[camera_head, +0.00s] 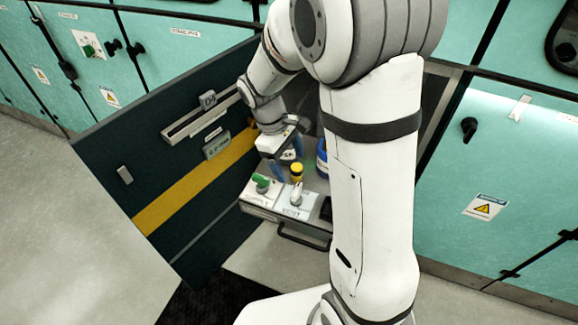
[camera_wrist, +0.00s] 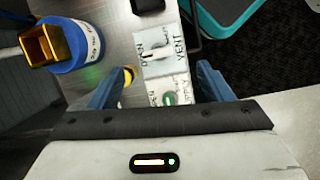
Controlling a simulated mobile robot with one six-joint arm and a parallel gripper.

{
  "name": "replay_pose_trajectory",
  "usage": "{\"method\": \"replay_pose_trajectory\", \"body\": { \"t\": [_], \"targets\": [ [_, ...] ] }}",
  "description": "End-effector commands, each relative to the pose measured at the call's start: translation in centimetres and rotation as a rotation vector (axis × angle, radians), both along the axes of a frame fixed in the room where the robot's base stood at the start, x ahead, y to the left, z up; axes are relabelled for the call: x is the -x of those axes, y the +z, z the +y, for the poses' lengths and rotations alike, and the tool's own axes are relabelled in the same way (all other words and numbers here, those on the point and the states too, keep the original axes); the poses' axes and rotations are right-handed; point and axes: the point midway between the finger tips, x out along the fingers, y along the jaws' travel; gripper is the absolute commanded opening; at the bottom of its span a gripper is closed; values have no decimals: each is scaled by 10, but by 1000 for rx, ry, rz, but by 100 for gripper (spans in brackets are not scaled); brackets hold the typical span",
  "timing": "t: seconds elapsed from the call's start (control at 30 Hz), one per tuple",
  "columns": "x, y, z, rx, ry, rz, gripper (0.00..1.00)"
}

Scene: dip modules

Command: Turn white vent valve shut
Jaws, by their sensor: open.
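The white vent valve (camera_head: 296,193) stands on a pale labelled plate at the front of the pulled-out drawer. In the wrist view its white handle (camera_wrist: 154,54) lies on a plate reading "VENT", just beyond my fingertips. My gripper (camera_head: 287,163) is above the drawer, behind the valve. Its two blue fingers are spread apart with nothing between them, as the wrist view also shows (camera_wrist: 162,70). They appear apart from the valve.
A green valve (camera_head: 262,183) sits left of the white one. A yellow-capped item (camera_head: 296,171) and a blue container (camera_head: 321,158) stand behind. A dark open door (camera_head: 165,165) is at left. A black handle (camera_head: 303,239) fronts the drawer.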

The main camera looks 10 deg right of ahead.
Motion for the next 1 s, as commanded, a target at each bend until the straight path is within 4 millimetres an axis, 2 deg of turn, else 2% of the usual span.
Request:
{"method": "replay_pose_trajectory", "body": {
  "t": [0.03,0.1,0.27,0.37,0.7,0.83,1.0],
  "targets": [
    [-6,-16,3,10,37,30,73],
    [-12,-29,5,21,82,60,73],
    [-18,-44,7,33,134,96,73],
    [-17,-53,4,35,140,101,73],
    [-5,-101,-12,34,137,101,73],
    [-2,-112,-16,34,137,100,73],
    [-1,-116,-18,33,137,99,73]
  ]
}}
